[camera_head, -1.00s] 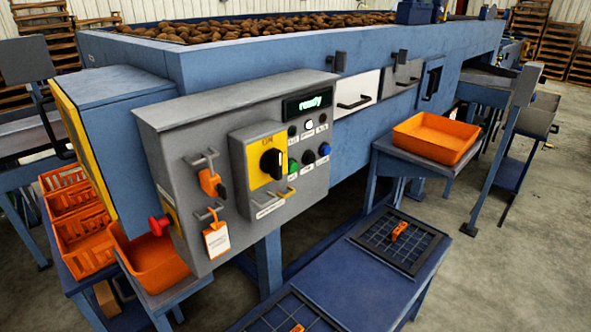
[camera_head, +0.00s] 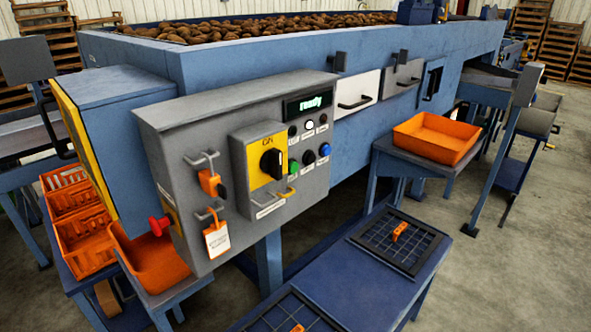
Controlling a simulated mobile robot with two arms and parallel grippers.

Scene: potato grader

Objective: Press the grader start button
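The grey control box (camera_head: 235,165) is mounted on the near end of the blue grader. A green button (camera_head: 293,166) sits on its front, right of the black rotary switch (camera_head: 271,164) on a yellow plate. A black button (camera_head: 308,157) and a blue button (camera_head: 324,149) sit beside the green one; their small labels are too small to read. The display (camera_head: 308,104) reads "ready". A red emergency-type knob (camera_head: 158,225) sticks out on the box's left side. An orange padlock (camera_head: 209,182) and a tag (camera_head: 217,239) hang from hasps. Neither gripper shows.
A blue table (camera_head: 385,292) with dark grid mats (camera_head: 417,255) stands in front, right of the box. An orange tray (camera_head: 437,138) is on a stand at right. Orange crates (camera_head: 85,238) and an orange bin (camera_head: 150,264) are at lower left. Floor at right is clear.

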